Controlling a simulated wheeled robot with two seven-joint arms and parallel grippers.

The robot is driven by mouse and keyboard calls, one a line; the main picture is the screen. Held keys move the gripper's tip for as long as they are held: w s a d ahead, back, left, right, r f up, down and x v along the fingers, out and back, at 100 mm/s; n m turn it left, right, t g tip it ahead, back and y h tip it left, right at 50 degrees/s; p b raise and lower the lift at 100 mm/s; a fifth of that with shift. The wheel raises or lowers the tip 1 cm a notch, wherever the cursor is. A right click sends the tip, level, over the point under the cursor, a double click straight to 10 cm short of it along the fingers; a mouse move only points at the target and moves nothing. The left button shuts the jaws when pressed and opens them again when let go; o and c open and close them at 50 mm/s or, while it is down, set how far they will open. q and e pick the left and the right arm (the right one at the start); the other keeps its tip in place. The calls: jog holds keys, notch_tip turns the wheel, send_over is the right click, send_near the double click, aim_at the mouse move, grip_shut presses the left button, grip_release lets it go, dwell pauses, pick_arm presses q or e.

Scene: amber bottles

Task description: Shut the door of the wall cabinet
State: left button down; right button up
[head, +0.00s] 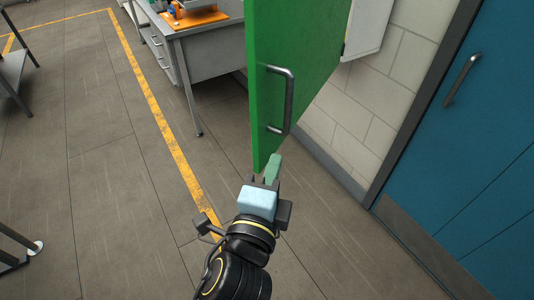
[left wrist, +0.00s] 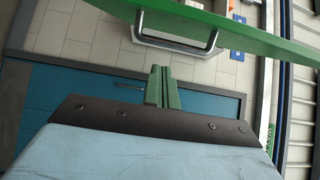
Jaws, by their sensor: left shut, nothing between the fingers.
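The green cabinet door (head: 300,50) stands open, swung out from the wall, with a grey bar handle (head: 289,100) on its face. Part of the pale cabinet body (head: 366,25) shows at the top behind it. My left gripper (head: 272,165) is shut and empty, its green fingers close to the lower edge of the door, below the handle. Whether they touch the door is unclear. In the left wrist view the door (left wrist: 250,38) and handle (left wrist: 178,42) lie across the top, beyond the closed fingertips (left wrist: 162,75). My right gripper is not in view.
A blue door (head: 480,150) with its own handle is in the wall at the right. A grey workbench (head: 210,60) with an orange mat (head: 190,17) stands behind the green door. The floor to the left, with a yellow line (head: 150,100), is largely clear.

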aim_at(289, 120)
pick_arm(q)
jog(key=w, duration=0.3)
jog(key=w+d+p, duration=0.1)
jog(key=w, duration=0.4)
jog(key=shift+w+d+r, duration=0.1)
jog(key=shift+w+d, duration=0.25)
jog(key=shift+w, duration=0.05)
jog(key=a, duration=0.1)
jog(key=w+a+p, duration=0.1)
jog(key=a, duration=0.1)
jog(key=shift+w+a, duration=0.3)
jog(key=shift+w, duration=0.05)
